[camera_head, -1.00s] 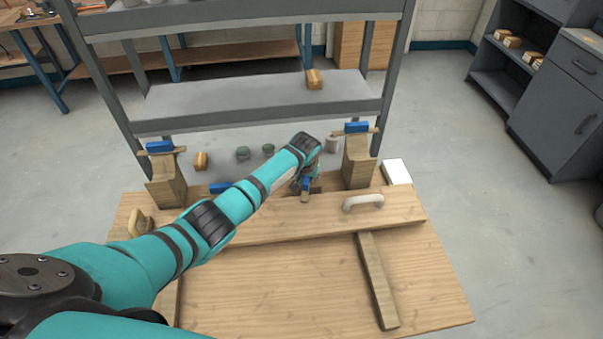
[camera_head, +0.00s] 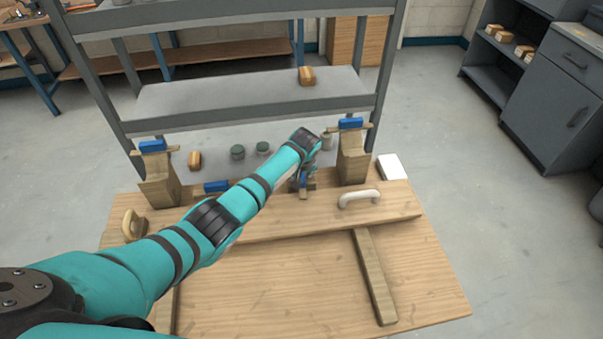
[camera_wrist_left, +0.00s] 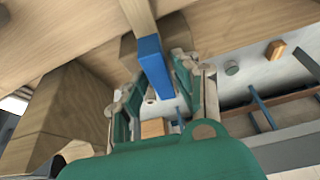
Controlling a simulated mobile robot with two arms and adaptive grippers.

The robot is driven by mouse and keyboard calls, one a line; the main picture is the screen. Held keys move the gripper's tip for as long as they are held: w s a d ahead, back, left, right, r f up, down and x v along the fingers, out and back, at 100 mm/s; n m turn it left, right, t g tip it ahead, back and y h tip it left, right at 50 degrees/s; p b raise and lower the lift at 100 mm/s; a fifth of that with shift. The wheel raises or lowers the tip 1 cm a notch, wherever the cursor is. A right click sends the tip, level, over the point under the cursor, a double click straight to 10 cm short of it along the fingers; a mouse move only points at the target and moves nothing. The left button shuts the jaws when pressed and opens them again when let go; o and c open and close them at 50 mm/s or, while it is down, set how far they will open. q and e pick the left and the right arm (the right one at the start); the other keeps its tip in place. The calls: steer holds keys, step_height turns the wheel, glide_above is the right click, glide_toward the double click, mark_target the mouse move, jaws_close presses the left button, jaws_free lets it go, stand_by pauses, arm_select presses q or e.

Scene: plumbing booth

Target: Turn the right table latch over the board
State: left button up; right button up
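The right table latch, a wooden bar with a blue end, (camera_head: 303,195) is at the far edge of the table, left of the right post. Its wooden part points toward the board (camera_head: 270,228); whether it lies over the board is unclear. In the left wrist view the blue end (camera_wrist_left: 154,62) sits between the green fingers of my left gripper (camera_wrist_left: 160,105), which stand apart with a gap around it. In the head view my left gripper (camera_head: 304,172) is at the latch, partly hidden by its wrist. My right gripper is not in view.
Wooden posts with blue-topped latches stand left (camera_head: 158,180) and right (camera_head: 353,160). Another blue latch piece (camera_head: 215,187) is left of my forearm. A grey shelf rack (camera_head: 250,95) stands behind.

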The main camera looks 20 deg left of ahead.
arm_select(q)
steer(key=shift+o, duration=0.8)
steer(key=v, duration=1.2)
steer(key=shift+f, duration=0.15)
